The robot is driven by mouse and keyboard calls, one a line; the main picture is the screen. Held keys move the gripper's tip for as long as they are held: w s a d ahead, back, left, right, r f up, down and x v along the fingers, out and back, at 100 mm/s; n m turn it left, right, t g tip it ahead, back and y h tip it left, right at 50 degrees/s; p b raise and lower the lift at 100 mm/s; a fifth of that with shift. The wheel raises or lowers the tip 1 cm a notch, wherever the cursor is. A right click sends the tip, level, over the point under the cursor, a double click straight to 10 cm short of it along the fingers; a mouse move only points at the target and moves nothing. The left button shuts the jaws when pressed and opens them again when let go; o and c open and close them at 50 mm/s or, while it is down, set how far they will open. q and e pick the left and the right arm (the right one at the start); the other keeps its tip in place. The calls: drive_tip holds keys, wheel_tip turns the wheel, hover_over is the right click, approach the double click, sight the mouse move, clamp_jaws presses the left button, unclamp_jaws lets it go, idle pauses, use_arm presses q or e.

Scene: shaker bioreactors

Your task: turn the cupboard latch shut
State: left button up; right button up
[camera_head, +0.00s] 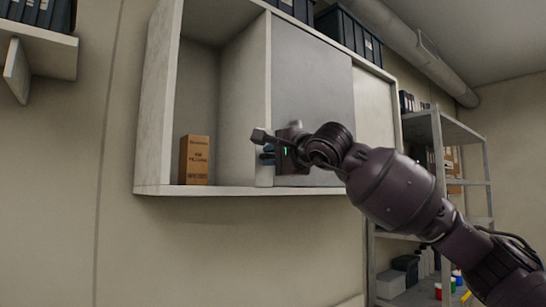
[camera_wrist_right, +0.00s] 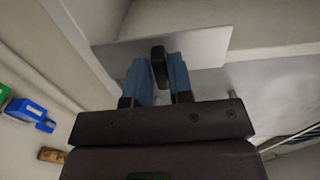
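The cupboard (camera_head: 170,190) hangs on the wall, with an open left bay and a grey door panel (camera_head: 312,75) beside it. The latch is a small dark handle (camera_wrist_right: 158,66) in the right wrist view, in front of a pale metal plate (camera_wrist_right: 208,47). My right gripper (camera_head: 266,155) is at the lower left edge of the grey panel. In the wrist view its two blue fingers (camera_wrist_right: 158,80) stand on either side of the latch with a narrow gap. I cannot tell whether they press on it. In the head view the gripper hides the latch. My left gripper is not in view.
A brown box (camera_head: 195,160) stands in the open left bay. Dark bins (camera_head: 350,32) sit on top of the cupboard. A metal shelf rack (camera_head: 455,130) stands at the right behind my right arm. A small wall shelf (camera_head: 50,52) is at the upper left.

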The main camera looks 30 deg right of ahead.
drive_tip(key=o, duration=0.3)
use_arm(q)
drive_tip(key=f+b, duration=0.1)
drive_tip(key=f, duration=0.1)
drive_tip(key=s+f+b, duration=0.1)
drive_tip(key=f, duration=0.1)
drive_tip(key=shift+b, duration=0.4)
use_arm(e)
drive_tip(key=s, duration=1)
drive_tip(key=shift+s+d, duration=0.35)
drive_tip(key=shift+d, duration=0.05)
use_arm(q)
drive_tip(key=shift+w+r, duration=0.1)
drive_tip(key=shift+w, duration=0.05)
